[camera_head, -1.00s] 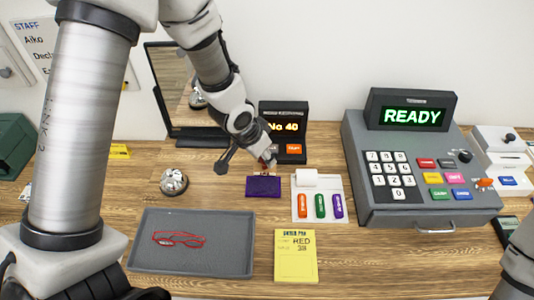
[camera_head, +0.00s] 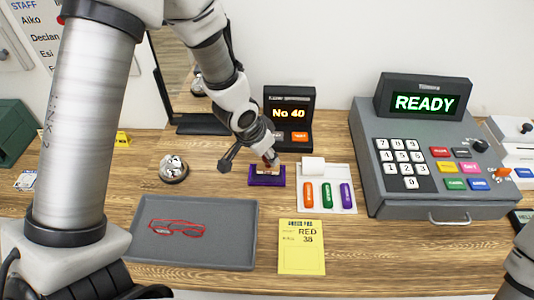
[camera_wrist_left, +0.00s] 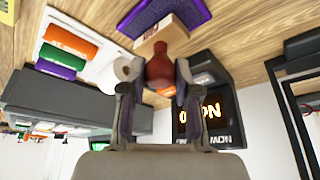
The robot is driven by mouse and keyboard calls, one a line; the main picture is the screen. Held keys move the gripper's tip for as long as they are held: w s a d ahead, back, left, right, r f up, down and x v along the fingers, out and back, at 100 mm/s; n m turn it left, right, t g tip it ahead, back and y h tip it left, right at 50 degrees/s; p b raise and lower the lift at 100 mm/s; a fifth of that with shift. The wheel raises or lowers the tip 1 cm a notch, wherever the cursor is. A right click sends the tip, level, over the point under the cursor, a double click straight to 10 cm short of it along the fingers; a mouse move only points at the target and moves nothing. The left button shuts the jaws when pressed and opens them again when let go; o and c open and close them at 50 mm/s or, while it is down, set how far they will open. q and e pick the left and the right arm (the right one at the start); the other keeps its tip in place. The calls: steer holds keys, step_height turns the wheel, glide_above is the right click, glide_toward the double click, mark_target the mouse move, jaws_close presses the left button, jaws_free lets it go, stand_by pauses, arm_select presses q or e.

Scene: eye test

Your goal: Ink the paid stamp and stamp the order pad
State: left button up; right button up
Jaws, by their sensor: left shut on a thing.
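My left gripper (camera_head: 270,160) is shut on the paid stamp, which has a red-brown handle (camera_wrist_left: 160,68) and a pale wooden block (camera_wrist_left: 158,33) with red lettering on its side. The block also shows in the head view (camera_head: 267,170), at the purple ink pad (camera_head: 267,181), covering part of it. I cannot tell whether the stamp touches the pad. The ink pad also shows in the left wrist view (camera_wrist_left: 190,14), behind the block. The yellow order pad (camera_head: 301,255), reading RED 38, lies near the table's front edge. My right gripper is out of view.
A white tray with orange, green and purple pieces (camera_head: 308,208) stands right of the ink pad. A grey tray (camera_head: 225,255) holds red glasses (camera_head: 177,229). A bell (camera_head: 173,168), a No 40 display (camera_head: 290,95) and a READY register (camera_head: 450,185) stand around.

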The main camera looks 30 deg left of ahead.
arm_select(q)
steer(key=shift+s+a+f, duration=0.1)
steer(key=shift+a, duration=0.05)
steer(key=shift+f, duration=0.15)
steer(key=shift+f+b, duration=0.25)
steer(key=shift+b, duration=0.2)
stand_by(1.1)
step_height(320, 180, up, 7)
steer(key=p, duration=0.7)
steer(key=shift+p, duration=0.3)
steer(key=shift+f, duration=0.1)
